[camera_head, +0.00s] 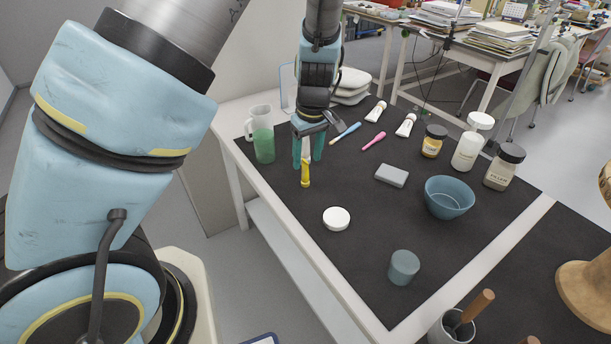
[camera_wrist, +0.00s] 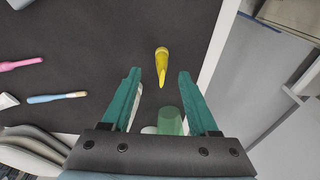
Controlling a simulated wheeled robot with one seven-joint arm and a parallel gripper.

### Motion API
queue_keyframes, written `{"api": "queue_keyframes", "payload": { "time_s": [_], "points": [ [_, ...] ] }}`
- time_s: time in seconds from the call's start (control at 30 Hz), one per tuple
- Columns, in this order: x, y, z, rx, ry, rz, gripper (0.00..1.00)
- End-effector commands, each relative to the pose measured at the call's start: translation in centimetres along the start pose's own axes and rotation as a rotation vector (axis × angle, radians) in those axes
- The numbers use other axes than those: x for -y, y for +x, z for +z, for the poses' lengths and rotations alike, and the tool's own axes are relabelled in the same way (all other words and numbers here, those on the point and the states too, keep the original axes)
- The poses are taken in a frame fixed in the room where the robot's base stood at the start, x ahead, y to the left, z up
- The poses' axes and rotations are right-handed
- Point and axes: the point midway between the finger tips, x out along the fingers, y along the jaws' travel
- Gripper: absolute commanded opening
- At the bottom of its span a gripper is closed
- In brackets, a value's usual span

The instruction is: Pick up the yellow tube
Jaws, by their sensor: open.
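The yellow tube (camera_head: 305,174) stands out on the dark table mat near its left edge in the head view. In the wrist view the yellow tube (camera_wrist: 162,66) lies ahead of the fingertips, roughly in line with the gap between them. My gripper (camera_head: 308,158) is over the mat close to the tube, with its green fingers pointing down. In the wrist view my gripper (camera_wrist: 158,73) is open, with its fingers apart and nothing held between them. In the head view the far end of the tube overlaps the fingers, and I cannot tell whether they touch.
A green-filled jug (camera_head: 263,142) stands just left of the gripper. A blue brush (camera_head: 342,132) and pink tool (camera_head: 374,141) lie to the right. A white lid (camera_head: 336,218), grey block (camera_head: 391,176) and blue bowl (camera_head: 449,198) are on the mat (camera_head: 300,235), with free room between.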

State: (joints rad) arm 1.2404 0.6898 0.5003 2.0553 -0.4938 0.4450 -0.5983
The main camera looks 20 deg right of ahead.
Motion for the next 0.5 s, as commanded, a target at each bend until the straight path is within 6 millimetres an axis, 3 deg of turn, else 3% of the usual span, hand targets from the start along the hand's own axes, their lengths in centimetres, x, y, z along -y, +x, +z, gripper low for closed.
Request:
{"api": "queue_keyframes", "payload": {
  "time_s": [0.5],
  "points": [
    [0.3,5.3,0.1,0.001,-0.001,0.000,0.60]
  ]
}}
